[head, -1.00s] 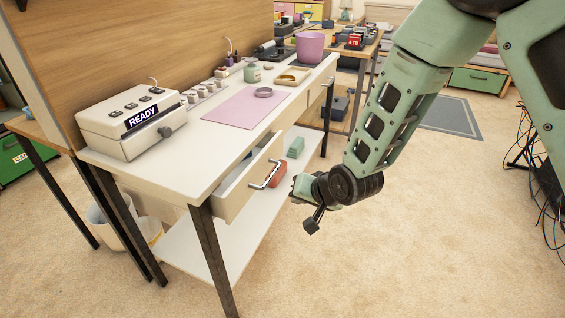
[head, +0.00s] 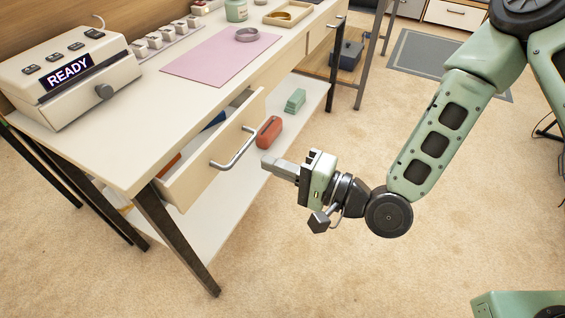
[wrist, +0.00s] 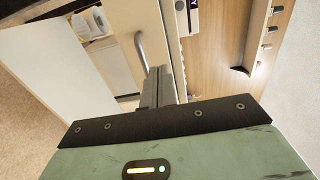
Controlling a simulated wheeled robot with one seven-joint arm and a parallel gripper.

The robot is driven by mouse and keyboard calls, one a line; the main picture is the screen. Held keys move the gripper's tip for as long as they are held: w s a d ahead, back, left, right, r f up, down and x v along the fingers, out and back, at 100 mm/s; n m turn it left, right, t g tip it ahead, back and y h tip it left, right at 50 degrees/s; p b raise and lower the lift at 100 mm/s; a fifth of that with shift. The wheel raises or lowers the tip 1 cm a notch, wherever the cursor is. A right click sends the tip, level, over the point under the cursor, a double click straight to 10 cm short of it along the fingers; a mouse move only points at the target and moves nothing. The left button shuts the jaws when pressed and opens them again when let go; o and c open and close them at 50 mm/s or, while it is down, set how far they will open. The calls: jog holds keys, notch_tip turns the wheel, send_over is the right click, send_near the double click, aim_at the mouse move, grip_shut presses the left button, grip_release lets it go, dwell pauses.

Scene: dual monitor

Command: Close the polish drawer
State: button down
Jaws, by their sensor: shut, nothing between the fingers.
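The open drawer (head: 205,180) is pulled out from the front of the white workbench, with a curved metal handle (head: 235,150) on its front panel. Blue and orange items show inside it. My gripper (head: 268,165) is shut and empty, a short way in front of the drawer panel, to the right of the handle in the head view. In the wrist view the shut fingers (wrist: 164,75) point at the drawer front, close beside the handle (wrist: 141,52). I cannot tell whether they touch it.
The bench top (head: 135,130) carries a READY machine (head: 70,75), a pink mat (head: 220,60) and a tray (head: 290,14). A red item (head: 269,132) and a green item (head: 295,101) lie on the lower shelf. A dark bench leg (head: 180,245) stands below the drawer.

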aim_at(216, 143)
jog(key=b+x, duration=0.1)
jog(key=x, duration=0.9)
jog(key=shift+a, duration=0.15)
jog(key=x, duration=0.3)
jog(key=shift+w+a, duration=0.15)
jog(key=shift+a, duration=0.15)
jog(key=shift+w+a+r, duration=0.15)
jog(key=shift+w+a, duration=0.1)
jog(key=shift+a, duration=0.1)
jog(key=shift+s, duration=0.1)
